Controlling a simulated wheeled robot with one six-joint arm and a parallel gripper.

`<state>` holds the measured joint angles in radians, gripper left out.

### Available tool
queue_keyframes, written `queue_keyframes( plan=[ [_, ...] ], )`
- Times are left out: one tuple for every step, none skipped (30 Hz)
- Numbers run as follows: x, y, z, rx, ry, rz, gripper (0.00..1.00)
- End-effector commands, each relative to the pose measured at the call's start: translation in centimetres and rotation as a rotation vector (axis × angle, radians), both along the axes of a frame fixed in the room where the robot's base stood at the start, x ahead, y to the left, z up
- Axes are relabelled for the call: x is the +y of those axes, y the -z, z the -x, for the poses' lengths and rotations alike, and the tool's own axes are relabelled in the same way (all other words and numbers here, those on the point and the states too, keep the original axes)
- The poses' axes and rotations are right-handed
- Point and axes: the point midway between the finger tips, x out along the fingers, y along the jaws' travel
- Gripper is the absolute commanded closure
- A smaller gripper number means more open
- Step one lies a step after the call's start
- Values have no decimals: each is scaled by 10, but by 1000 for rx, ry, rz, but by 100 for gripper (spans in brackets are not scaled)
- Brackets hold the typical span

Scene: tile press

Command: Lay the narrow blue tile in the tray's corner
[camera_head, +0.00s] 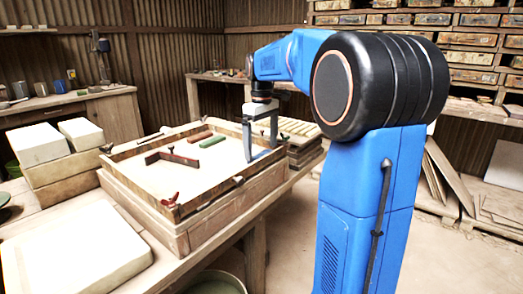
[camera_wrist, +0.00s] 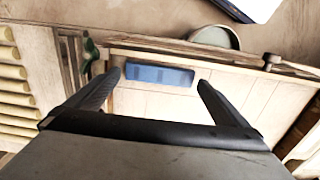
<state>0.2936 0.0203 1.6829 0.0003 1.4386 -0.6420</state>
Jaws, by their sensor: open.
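The narrow blue tile (camera_head: 266,153) lies flat on the pale bed near the right side of the wooden-framed tray (camera_head: 205,200). My gripper (camera_head: 260,147) points down over it. In the wrist view, the blue tile (camera_wrist: 158,75) lies between and just beyond my two open fingers (camera_wrist: 158,82), with its long side running across the gap. A finger is near each end of it; I cannot tell whether either touches. The tile lies close to a tray wall (camera_wrist: 200,52) in that view.
In the tray lie a green bar (camera_head: 212,141) and a dark red angled piece (camera_head: 172,158). Clamps with red and dark handles (camera_head: 169,201) sit on the tray's rim. Pale blocks (camera_head: 45,146) stand to the left. Stacked slats (camera_head: 300,140) lie behind on the right.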

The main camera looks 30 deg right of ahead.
Motion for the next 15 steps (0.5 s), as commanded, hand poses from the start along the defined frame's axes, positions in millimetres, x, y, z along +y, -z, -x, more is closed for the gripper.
queue_keyframes(
  plan=[
    [0,-10,-1,-4,0,1,0],
    [0,-15,-1,-3,0,1,0],
    [0,-23,-1,-4,0,1,0],
    [0,-30,-1,-4,0,1,0],
    [0,-35,-1,-4,0,1,0],
    [0,-44,-1,-3,0,1,0],
    [0,-49,-1,-3,0,1,0],
    [0,-55,-1,-4,0,1,0],
    [0,-62,-1,-2,0,0,0],
    [0,-67,-1,-3,0,1,0],
    [0,-72,-1,-2,0,0,0],
    [0,-77,-1,-1,0,1,0],
    [0,-81,-1,-2,0,0,0],
    [0,-85,-1,-1,0,1,0],
    [0,-89,-1,0,0,0,0]
  ],
)
